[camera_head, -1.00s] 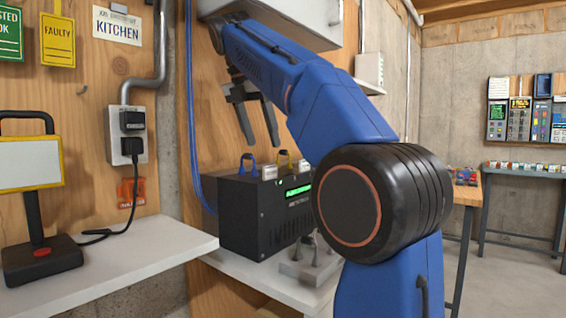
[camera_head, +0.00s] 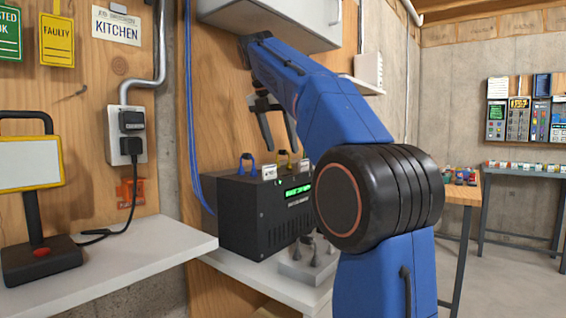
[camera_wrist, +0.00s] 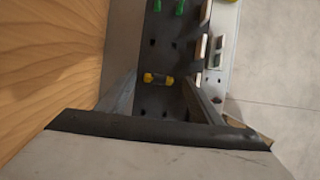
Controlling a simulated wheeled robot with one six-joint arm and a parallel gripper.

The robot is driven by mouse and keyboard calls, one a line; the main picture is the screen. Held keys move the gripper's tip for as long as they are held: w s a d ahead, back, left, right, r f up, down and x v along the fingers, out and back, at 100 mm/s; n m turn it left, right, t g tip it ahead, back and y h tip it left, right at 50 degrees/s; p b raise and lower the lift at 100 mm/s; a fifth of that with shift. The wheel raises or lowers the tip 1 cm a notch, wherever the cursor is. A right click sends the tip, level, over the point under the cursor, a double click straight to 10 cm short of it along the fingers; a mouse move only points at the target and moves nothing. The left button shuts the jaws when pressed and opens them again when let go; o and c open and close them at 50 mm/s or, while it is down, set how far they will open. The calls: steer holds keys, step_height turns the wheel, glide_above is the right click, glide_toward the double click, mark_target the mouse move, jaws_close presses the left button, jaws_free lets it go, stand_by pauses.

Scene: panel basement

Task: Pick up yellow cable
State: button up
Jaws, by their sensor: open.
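The yellow cable (camera_head: 283,157) is a small loop with dark parts on top of a black box (camera_head: 250,219) with a green display. In the wrist view the yellow cable (camera_wrist: 158,79) shows as a short piece with yellow ends and a dark middle, lying between the fingers in the picture. My gripper (camera_head: 280,146) is open and empty, its fingers pointing down above the box near the yellow cable. It also shows in the wrist view (camera_wrist: 159,74). I cannot tell the exact height gap.
A blue cable loop (camera_head: 247,159) stands left of the yellow one. White tags (camera_head: 269,172) sit beside them. A wall cabinet (camera_head: 290,15) hangs above the arm. A grey block with cone-shaped pieces (camera_head: 307,264) stands in front of the box on the white shelf.

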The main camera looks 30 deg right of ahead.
steer(key=shift+x, duration=1.4)
steer(key=c, duration=1)
steer(key=shift+o, duration=0.2)
steer(key=shift+r, duration=0.15)
